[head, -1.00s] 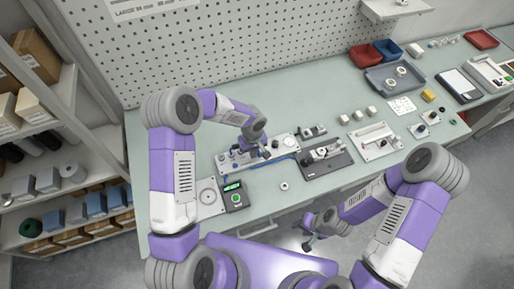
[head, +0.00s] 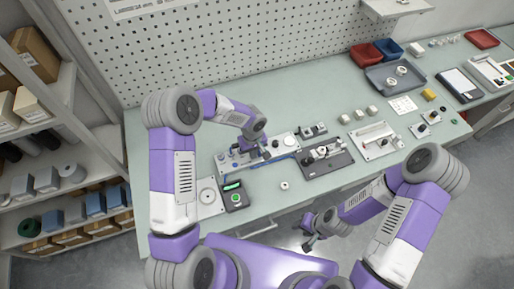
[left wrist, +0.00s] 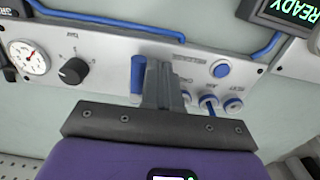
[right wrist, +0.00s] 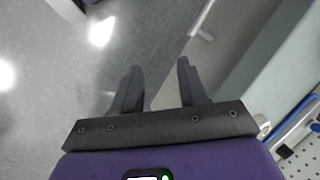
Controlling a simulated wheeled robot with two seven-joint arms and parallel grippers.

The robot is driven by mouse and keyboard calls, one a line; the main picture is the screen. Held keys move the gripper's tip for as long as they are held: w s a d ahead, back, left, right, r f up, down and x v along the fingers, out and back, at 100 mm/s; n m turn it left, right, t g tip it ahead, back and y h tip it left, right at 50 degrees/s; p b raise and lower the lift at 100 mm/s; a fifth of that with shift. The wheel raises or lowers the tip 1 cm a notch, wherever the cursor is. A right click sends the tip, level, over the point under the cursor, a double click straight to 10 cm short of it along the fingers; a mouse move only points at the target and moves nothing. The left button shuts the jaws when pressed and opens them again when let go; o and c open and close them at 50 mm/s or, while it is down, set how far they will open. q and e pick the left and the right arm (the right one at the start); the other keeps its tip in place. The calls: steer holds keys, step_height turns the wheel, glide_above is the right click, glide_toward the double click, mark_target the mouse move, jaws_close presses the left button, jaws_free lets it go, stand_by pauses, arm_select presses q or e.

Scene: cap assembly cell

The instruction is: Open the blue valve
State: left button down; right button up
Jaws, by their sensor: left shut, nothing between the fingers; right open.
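The blue valve shows in the left wrist view as a blue lever handle (left wrist: 138,75) on a light grey panel (left wrist: 108,62). It stands across the panel's length, pointing to the panel's edges. My left gripper (left wrist: 165,65) is shut and empty, with its fingers right beside the handle on its right. I cannot tell if they touch it. In the head view my left gripper (head: 262,153) is over the panel (head: 240,160) and hides the handle. My right gripper (right wrist: 158,70) is open and empty, over the floor in front of the bench.
The panel also carries a gauge (left wrist: 30,57), a black knob (left wrist: 73,71), a blue button (left wrist: 221,69) and blue tubing (left wrist: 110,20). A display box (head: 235,195) reading READY stands near the panel. A dark-based fixture (head: 325,157) stands to the right.

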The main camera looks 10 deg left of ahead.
arm_select(q)
steer(key=shift+f+b, duration=0.4)
steer(key=shift+f, duration=0.05)
steer(key=shift+r, duration=0.4)
steer(key=shift+w+d, duration=0.1)
steer(key=shift+w+d+b, duration=0.15)
steer(key=shift+d+b, duration=0.2)
steer(key=shift+w+d, duration=0.1)
steer(key=shift+d, duration=0.05)
stand_by(0.5)
steer(key=shift+w+d+b, duration=0.2)
steer(key=shift+d+b, duration=0.1)
steer(key=shift+d, duration=0.1)
